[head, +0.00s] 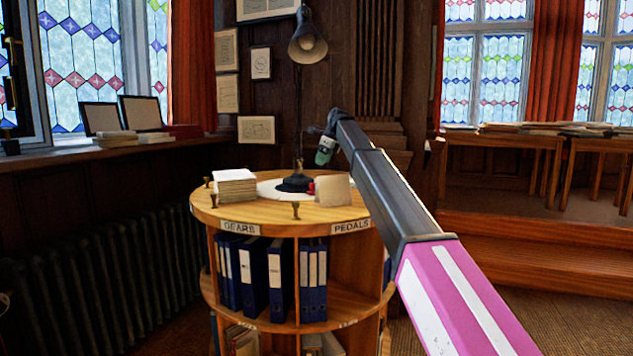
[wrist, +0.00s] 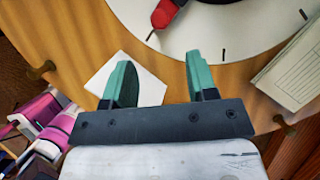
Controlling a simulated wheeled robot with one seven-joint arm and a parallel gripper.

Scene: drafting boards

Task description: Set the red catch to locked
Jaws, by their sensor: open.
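The red catch (head: 311,187) is a small red piece beside the lamp's black base on top of the round wooden stand. In the wrist view the red catch (wrist: 165,13) shows at the top edge, partly cut off, over a white disc (wrist: 215,32) with dark tick marks. A thin dark line lies by its lower end; I cannot read its setting. My gripper (head: 325,150) hangs above the stand, right of the lamp. In the wrist view my gripper (wrist: 158,72) has its two green fingers apart, with nothing between them, clear of the catch.
A desk lamp (head: 307,45) rises from the stand (head: 250,216). A paper stack (head: 235,186) stands left and a pale card (head: 333,190) right of the catch. Small brass pegs (head: 295,210) line the rim. Blue binders (head: 253,275) fill the shelf below.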

